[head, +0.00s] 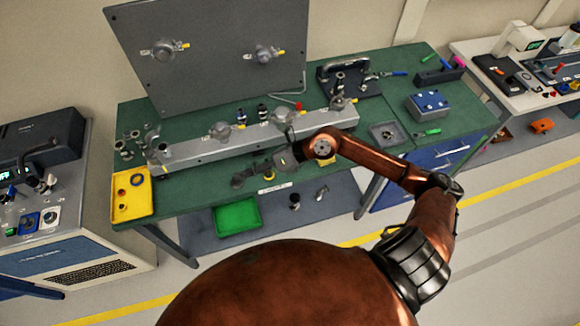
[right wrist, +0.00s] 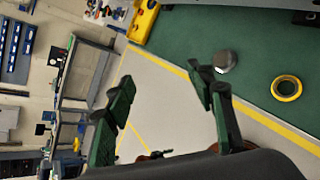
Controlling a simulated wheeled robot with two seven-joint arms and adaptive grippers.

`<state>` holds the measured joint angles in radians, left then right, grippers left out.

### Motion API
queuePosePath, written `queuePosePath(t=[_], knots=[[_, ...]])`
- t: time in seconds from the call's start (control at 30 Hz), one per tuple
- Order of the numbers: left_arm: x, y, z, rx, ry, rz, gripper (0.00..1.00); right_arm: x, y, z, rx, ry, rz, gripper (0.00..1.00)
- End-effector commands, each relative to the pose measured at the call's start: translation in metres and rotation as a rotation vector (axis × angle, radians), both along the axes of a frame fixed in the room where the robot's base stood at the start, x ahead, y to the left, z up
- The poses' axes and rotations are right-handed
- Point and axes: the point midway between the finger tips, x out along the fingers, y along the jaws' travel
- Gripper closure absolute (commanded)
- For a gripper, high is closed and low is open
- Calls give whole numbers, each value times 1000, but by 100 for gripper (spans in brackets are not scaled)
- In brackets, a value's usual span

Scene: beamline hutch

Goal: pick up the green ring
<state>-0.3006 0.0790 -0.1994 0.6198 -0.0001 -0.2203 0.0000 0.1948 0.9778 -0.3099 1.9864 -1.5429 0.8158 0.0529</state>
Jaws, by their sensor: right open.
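I cannot make out a clearly green ring in either view. In the right wrist view a yellow ring (right wrist: 287,88) with a dark inner band lies flat on a green surface, right of the fingers and apart from them. In the head view a dark ring (head: 136,179) lies in the yellow tray (head: 119,212) at the bench's left end. My right gripper (head: 254,172) is over the front edge of the green bench, below the long grey beam. In the right wrist view my right gripper (right wrist: 166,108) has its fingers spread with nothing between them. My left gripper is out of view.
The grey beam (head: 196,153) with valves runs along the bench (head: 418,148), before an upright grey panel (head: 205,45). A green bin (head: 236,217) stands on the lower shelf. A blue-topped box (head: 428,103) and a small grey tray (head: 389,134) are at the right.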

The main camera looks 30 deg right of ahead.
Motion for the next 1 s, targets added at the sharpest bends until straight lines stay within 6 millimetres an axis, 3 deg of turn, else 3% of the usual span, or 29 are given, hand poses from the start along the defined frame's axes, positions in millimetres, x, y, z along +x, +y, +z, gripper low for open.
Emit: queuePosePath(t=[0.03,0.13,0.23,0.3,0.37,0.53,1.0], knots=[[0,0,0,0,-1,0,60,3,-28,-22,-169,13,31,50],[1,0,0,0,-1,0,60,6,-88,-57,-451,65,59,50],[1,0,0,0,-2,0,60,7,-143,-71,-653,116,54,50],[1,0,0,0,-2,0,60,8,-171,-74,-744,144,44,50],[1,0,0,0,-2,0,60,8,-185,-75,-793,161,38,50],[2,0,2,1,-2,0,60,11,-195,-88,-832,178,33,50],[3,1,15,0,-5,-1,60,28,-177,-141,-827,177,34,50]])
